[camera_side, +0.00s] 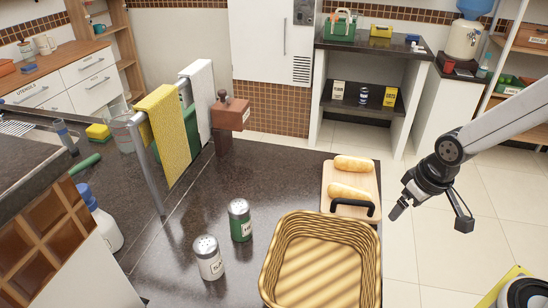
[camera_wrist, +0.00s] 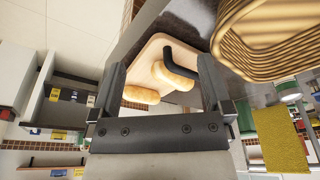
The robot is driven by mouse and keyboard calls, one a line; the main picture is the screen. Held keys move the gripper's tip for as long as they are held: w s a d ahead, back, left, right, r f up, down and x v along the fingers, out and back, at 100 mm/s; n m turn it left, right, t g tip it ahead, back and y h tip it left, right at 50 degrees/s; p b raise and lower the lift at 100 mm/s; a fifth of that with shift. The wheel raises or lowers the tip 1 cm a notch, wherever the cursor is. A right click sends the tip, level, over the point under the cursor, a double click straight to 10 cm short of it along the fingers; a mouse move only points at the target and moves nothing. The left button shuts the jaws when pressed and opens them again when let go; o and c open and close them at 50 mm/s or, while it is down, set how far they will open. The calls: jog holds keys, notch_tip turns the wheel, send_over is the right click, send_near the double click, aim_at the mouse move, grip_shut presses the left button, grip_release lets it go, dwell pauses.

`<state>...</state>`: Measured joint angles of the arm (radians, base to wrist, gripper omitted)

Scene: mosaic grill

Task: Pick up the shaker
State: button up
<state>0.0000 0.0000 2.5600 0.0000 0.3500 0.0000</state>
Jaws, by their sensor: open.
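Two shakers with silver perforated tops stand upright on the dark counter in the side view: a green one (camera_side: 240,222) and a white one (camera_side: 209,259) nearer the camera. Both carry small labels, too small to read surely. My gripper (camera_side: 431,218) is at the right, beyond the counter's right edge, well apart from both shakers. Its two fingers are spread with nothing between them. In the wrist view my gripper (camera_wrist: 160,68) is open, with the bread board visible beyond it.
A towel rack with a yellow towel (camera_side: 163,130) and a brown grinder (camera_side: 224,143) stand behind. The counter's middle is clear.

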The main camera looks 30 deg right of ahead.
jog(key=m+g+y, duration=0.1)
jog(key=m+y, duration=1.3)
jog(key=m, duration=0.6)
send_near(208, 257)
jog(key=shift+w+a+f, duration=0.5)
jog(key=shift+a+f, duration=0.1)
jog(key=shift+a, duration=0.15)
jog(key=shift+w+a+f, duration=0.5)
jog(key=shift+a+f, duration=0.1)
jog(key=shift+a, duration=0.15)
jog(key=shift+w+a+f, duration=0.5)
jog(key=shift+a+f, duration=0.1)
jog(key=shift+a, duration=0.15)
jog(key=shift+f, duration=0.1)
jog(key=shift+f, duration=0.25)
jog(key=shift+a+f+h, duration=0.1)
jog(key=shift+f+h, duration=0.2)
jog(key=shift+x, duration=2.35)
